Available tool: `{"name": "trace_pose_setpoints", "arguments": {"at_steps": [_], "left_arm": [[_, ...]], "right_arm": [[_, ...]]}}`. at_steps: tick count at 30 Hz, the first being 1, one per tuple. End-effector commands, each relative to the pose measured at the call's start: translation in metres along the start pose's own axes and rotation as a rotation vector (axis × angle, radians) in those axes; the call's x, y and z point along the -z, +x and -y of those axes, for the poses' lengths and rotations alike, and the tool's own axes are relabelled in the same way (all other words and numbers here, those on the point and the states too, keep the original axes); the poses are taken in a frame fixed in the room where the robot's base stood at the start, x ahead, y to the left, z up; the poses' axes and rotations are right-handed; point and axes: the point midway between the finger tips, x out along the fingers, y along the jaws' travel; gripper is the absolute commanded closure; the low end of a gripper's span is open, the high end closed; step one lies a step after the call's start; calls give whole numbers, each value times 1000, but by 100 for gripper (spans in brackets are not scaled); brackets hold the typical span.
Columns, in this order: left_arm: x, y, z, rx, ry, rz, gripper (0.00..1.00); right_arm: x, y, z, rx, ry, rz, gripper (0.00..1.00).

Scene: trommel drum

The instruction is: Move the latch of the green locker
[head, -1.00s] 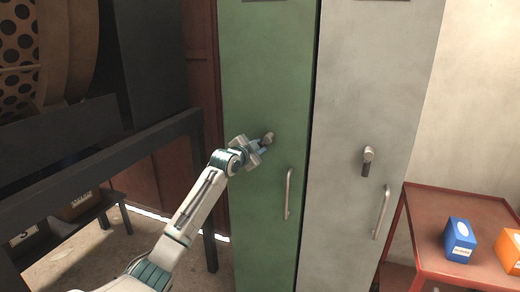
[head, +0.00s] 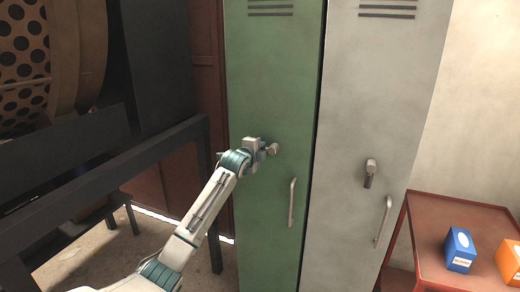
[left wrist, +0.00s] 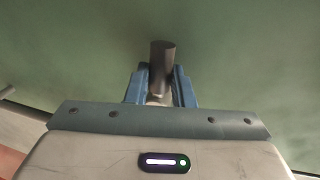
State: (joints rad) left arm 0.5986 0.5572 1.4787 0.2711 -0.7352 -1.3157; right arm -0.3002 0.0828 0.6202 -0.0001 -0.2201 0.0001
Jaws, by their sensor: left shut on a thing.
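The green locker (head: 270,75) stands upright with its door shut, and its door fills the left wrist view (left wrist: 70,50). Its latch (head: 273,148) is a short knob with a lever, above the door's bar handle (head: 292,202). My left gripper (head: 262,151) is at the latch. In the left wrist view its two blue fingers (left wrist: 160,88) are closed on the dark latch lever (left wrist: 163,56), one finger on each side. In the head view the gripper hides most of the lever. My right gripper is not in view.
A grey locker (head: 375,100) with its own latch (head: 370,172) and handle (head: 384,221) stands directly right. A red table (head: 425,225) holds a blue box (head: 460,250) and an orange box (head: 510,260). A dark metal frame (head: 130,160) stands left, near my left arm.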

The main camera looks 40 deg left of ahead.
Motion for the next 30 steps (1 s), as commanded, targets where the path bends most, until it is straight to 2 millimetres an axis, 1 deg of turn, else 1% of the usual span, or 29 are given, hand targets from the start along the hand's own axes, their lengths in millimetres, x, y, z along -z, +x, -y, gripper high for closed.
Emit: {"name": "trace_pose_setpoints", "arguments": {"at_steps": [6, 18, 19, 22, 30], "left_arm": [[1, 0, 1, -1, 38, 7, 100], [0, 0, 1, -1, 46, 9, 100], [0, 0, 1, -1, 46, 9, 76], [0, 0, 1, -1, 45, 9, 57], [0, 0, 1, 0, 43, 9, 57]], "right_arm": [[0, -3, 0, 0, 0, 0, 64], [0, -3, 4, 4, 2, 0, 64], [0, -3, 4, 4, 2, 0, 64], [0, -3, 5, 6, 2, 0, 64], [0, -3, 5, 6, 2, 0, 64]]}}
